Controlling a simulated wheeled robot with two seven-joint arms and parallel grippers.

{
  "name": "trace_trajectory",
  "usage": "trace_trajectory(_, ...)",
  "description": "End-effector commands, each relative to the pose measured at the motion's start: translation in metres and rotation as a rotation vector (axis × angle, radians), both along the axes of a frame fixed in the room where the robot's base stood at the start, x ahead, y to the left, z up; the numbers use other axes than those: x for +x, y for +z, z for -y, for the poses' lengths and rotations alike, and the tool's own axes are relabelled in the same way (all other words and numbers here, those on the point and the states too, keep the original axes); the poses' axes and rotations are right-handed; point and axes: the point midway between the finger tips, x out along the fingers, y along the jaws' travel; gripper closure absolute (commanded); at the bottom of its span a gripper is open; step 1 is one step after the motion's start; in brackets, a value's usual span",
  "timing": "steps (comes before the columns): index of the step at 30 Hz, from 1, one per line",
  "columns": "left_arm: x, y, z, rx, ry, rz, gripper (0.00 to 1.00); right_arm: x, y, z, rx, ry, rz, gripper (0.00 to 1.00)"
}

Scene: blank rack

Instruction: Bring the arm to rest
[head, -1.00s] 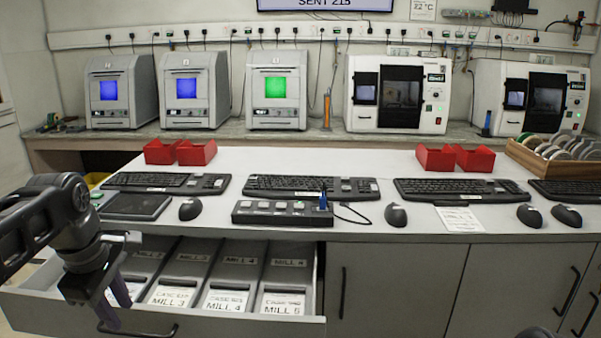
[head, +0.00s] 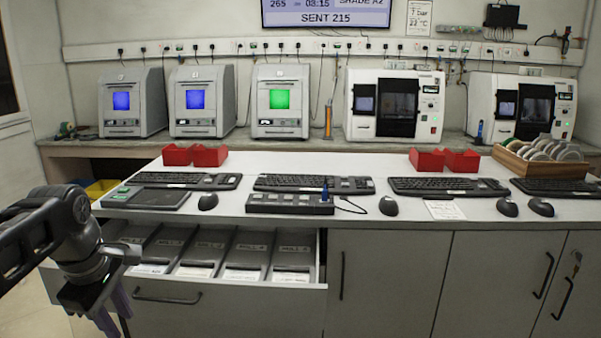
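My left arm comes in from the left, and its gripper (head: 108,318) hangs pointing down at the lower left, just left of the open drawer's front. Its purple fingers are partly cut by angle and shadow, so I cannot tell whether they are apart. Nothing is clearly seen held in it. My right gripper is not in the head view. The open drawer (head: 240,299) below the counter holds several grey cases (head: 246,253) with white labels.
The white counter (head: 330,168) carries keyboards, mice, a black button box (head: 290,204) and red bins (head: 210,156). Milling machines (head: 396,106) stand on the back bench. A wooden rack of discs (head: 548,167) is at the right. The open drawer juts out beside my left arm.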

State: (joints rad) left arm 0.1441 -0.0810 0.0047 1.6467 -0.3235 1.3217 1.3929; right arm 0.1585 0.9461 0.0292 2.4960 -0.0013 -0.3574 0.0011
Motion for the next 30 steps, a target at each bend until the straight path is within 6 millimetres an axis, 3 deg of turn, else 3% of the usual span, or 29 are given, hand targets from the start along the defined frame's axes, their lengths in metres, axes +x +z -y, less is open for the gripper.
trace_trajectory(14,0.050,0.001,0.007,0.078,-0.261,0.206,0.69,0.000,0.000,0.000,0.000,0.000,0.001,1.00)
trace_trajectory(18,0.077,-0.017,0.021,0.121,-0.411,0.290,0.69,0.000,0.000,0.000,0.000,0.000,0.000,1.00)
trace_trajectory(20,0.090,-0.031,0.031,0.140,-0.487,0.323,0.69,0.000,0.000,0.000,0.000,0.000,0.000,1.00)
trace_trajectory(23,0.111,-0.071,0.056,0.172,-0.637,0.377,0.69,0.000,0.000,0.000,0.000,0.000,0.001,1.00)
trace_trajectory(27,0.127,-0.148,0.101,0.208,-0.847,0.431,0.69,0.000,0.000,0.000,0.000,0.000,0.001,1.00)
trace_trajectory(30,0.122,-0.204,0.133,0.223,-0.969,0.450,0.69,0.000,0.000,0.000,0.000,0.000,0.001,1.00)
